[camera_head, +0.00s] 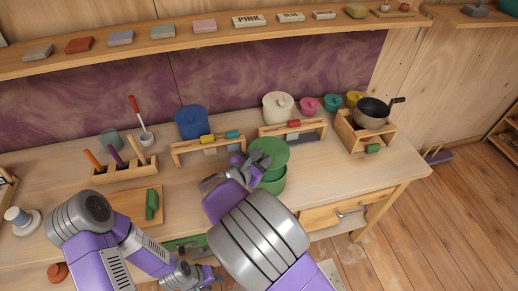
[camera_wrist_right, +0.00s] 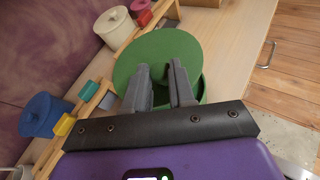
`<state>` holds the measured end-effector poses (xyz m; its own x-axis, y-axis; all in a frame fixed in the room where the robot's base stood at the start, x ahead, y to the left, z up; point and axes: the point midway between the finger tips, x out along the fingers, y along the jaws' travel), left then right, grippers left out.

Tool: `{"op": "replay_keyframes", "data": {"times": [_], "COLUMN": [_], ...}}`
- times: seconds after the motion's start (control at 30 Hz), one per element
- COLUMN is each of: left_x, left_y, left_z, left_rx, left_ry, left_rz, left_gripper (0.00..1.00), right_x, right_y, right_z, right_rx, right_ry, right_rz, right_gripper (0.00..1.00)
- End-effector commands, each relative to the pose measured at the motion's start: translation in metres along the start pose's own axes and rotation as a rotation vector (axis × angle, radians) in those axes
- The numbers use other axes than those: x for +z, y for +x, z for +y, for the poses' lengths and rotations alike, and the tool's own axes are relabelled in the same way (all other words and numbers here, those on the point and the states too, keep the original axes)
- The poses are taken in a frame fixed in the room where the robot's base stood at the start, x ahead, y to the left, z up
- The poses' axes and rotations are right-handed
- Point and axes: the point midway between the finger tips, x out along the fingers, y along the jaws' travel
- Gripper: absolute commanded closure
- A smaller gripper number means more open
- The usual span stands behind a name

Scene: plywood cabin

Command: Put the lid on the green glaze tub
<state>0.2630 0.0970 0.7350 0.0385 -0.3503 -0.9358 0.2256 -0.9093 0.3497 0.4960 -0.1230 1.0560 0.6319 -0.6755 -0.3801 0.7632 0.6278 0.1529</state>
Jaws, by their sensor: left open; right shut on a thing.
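The green glaze tub (camera_head: 276,186) stands on the bench near its front edge, partly hidden by my right arm. In the right wrist view its rim and dark inside (camera_wrist_right: 206,90) show beside and below the lid. The round green lid (camera_head: 280,152) is over the tub, offset from its opening and apparently tilted. My right gripper (camera_head: 254,163) is shut on the lid (camera_wrist_right: 150,48); its fingers also show in the right wrist view (camera_wrist_right: 163,82), where they hide the grasped part. My left gripper (camera_head: 212,278) is open and empty, low at the bench front.
A blue lidded tub (camera_head: 191,122) and a cream one (camera_head: 278,107) stand at the back. Low wooden racks (camera_head: 290,130) with coloured blocks are close behind the green tub. A wooden box with a dark pan (camera_head: 372,112) is at right. Bench right of the tub is clear.

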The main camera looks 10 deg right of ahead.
Motion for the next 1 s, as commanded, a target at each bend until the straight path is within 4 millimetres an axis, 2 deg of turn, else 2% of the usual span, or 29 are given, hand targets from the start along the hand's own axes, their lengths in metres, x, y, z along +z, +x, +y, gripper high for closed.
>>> {"op": "replay_keyframes", "data": {"times": [0.6, 1.0], "left_x": [-0.001, -0.002], "left_y": [0.04, 0.042], "left_z": [-0.015, -0.016], "left_rx": [0.0, 0.0], "left_ry": [0.0, 0.0], "left_rz": [-0.001, -0.001], "left_gripper": [0.57, 0.57], "right_x": [-0.041, -0.043], "right_y": [0.017, 0.018], "right_z": [-0.007, -0.007], "right_rx": [0.0, 0.0], "right_ry": [0.0, 0.0], "right_rz": [0.0, 0.0], "right_gripper": [1.0, 1.0]}}
